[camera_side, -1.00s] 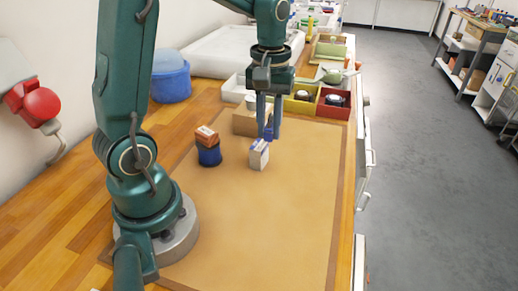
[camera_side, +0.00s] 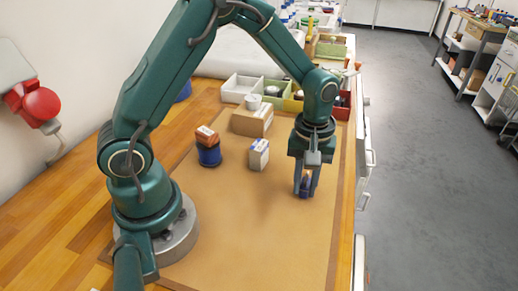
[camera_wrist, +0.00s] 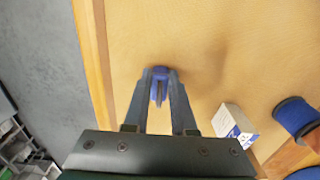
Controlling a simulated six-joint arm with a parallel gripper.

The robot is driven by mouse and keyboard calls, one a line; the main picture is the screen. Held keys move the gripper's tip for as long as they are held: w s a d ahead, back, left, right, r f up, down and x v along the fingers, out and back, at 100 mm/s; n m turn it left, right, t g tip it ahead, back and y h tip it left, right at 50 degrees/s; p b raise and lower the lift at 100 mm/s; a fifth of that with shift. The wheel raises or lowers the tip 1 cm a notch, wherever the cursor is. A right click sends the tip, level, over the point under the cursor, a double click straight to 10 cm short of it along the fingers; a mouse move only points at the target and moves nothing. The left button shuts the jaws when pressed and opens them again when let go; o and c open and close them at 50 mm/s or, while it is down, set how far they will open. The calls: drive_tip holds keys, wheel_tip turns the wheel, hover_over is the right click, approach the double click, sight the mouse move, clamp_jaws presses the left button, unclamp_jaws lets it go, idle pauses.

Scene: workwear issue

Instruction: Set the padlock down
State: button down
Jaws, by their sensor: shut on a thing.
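The blue padlock (camera_side: 305,188) is between the fingertips of my gripper (camera_side: 305,190), which is shut on it. It is low over the right part of the tan mat (camera_side: 250,230); I cannot tell if it touches the mat. In the wrist view the padlock (camera_wrist: 160,73) shows as a small blue piece at the tips of my gripper (camera_wrist: 160,82), with bare mat around it. The fingers hide part of it.
A white and blue box (camera_side: 259,155) stands left of my gripper. A cardboard box (camera_side: 250,122) and open bins (camera_side: 240,88) are behind. The front mat is clear.

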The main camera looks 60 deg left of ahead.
sight(305, 180)
drive_tip(key=c, duration=0.7)
unclamp_jaws()
drive_tip(key=shift+f, duration=0.15)
drive_tip(key=shift+c, duration=0.2)
wheel_tip(305, 180, up, 11)
drive_tip(key=shift+r, duration=0.15)
drive_tip(key=s+r+m+t, duration=0.3)
drive_tip(key=s+m+t, duration=0.2)
drive_tip(key=s+m, duration=0.4)
drive_tip(key=shift+s+a+r+t, duration=0.3)
drive_tip(key=shift+s+a+r, duration=0.15)
drive_tip(key=shift+s, duration=1.65)
